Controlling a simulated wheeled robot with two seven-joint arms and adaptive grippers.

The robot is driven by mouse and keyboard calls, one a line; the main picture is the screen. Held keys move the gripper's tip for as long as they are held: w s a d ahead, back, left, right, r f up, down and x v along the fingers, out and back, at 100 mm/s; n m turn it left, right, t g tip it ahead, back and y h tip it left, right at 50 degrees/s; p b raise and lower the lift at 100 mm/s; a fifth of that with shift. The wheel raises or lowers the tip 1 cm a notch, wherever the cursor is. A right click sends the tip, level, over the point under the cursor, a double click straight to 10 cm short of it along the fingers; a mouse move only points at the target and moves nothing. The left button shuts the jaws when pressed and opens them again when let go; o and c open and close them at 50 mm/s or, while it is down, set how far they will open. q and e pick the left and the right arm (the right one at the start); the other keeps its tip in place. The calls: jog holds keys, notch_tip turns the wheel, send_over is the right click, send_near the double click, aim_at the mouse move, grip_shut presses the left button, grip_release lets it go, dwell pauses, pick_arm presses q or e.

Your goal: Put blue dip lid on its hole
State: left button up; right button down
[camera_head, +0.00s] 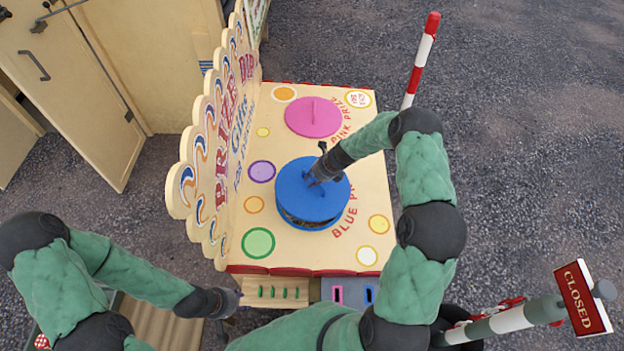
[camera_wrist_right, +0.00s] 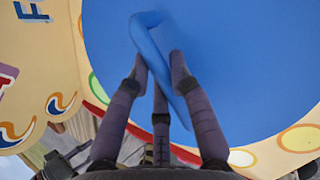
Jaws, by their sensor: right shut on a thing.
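The blue lid (camera_head: 305,191) is a round disc with a raised handle. It sits over the blue dip hole (camera_head: 303,220), tilted or shifted so that a dark gap shows along its near edge. My right gripper (camera_head: 318,178) is shut on the lid's handle from above. In the right wrist view the fingers (camera_wrist_right: 160,65) close around the blue handle (camera_wrist_right: 150,35), with the lid's surface (camera_wrist_right: 210,50) filling much of the view. My left gripper (camera_head: 232,300) is low at the left of the table's near edge; its fingers are too small to read.
The pink lid (camera_head: 313,117) lies farther back on the cream table top (camera_head: 335,255). A painted sign board (camera_head: 215,150) stands along the left side. A red and white pole (camera_head: 422,55) stands at the back right. A CLOSED sign (camera_head: 582,298) is at the near right.

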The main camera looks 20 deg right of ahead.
aim_at(310, 192)
notch_tip(310, 192, down, 5)
jog(key=b, duration=0.5)
jog(key=shift+w+a, duration=0.1)
jog(key=shift+a, duration=0.05)
jog(key=shift+f+b, duration=0.55)
jog(key=shift+f, duration=0.45)
jog(key=shift+a+p, duration=0.1)
jog(key=shift+p, duration=0.3)
jog(key=shift+f, duration=0.65)
jog(key=c, duration=1)
grip_release()
jog(key=shift+c, duration=0.2)
jog(key=v, duration=1.1)
jog(key=shift+r, duration=0.4)
